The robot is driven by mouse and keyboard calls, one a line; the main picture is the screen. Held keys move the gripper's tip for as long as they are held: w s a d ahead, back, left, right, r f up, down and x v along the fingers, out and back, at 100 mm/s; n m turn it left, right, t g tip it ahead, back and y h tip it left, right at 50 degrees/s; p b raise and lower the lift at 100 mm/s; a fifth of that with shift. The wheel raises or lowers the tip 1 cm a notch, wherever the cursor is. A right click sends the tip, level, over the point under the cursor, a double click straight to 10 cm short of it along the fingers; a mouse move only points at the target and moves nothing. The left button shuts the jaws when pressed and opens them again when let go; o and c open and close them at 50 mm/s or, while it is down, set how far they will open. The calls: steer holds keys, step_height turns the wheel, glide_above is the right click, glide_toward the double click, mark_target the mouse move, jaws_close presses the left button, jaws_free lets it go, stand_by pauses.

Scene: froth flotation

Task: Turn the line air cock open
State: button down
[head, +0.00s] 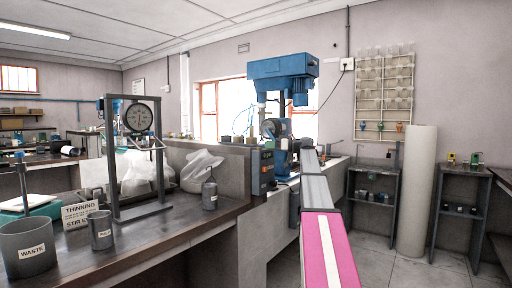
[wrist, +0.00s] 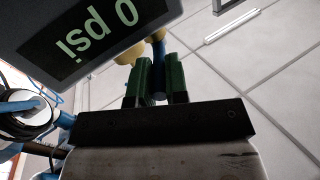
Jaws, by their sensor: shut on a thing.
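In the wrist view, my gripper (wrist: 157,82) has two green fingers closed around a narrow blue piece (wrist: 159,58), which looks like the lever of the line air cock. Yellow, brass-like parts (wrist: 128,53) show just beyond the fingertips, on both sides of the blue piece. A dark gauge display (wrist: 95,35) beside them reads "0 psi", upside down in this view. In the head view my arm reaches toward the blue flotation machine (head: 283,68), and it hides my gripper and the cock. I cannot tell the exact angle of the lever.
A grey control box (head: 262,171) stands at the machine's base. On the left bench (head: 150,238) are a waste bucket (head: 28,248), a pulp cup (head: 101,230), a gauge stand (head: 139,118) and a small grey can (head: 209,194). Shelves and a white column (head: 417,190) stand at right.

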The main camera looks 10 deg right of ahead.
steer(key=shift+w+d+n+g+y, duration=0.1)
steer(key=shift+w+n+g+y, duration=0.15)
steer(key=shift+n+g, duration=0.35)
steer(key=shift+w+d+n+g+y, duration=0.15)
steer(key=shift+n+g+y, duration=0.2)
steer(key=shift+g, duration=0.45)
steer(key=shift+w+n+g+y, duration=0.2)
steer(key=shift+n+g, duration=0.25)
steer(key=shift+g, duration=0.25)
steer(key=c, duration=1.1)
jaws_free()
steer(key=shift+d, duration=0.15)
steer(key=v, duration=1)
steer(key=shift+d, duration=0.25)
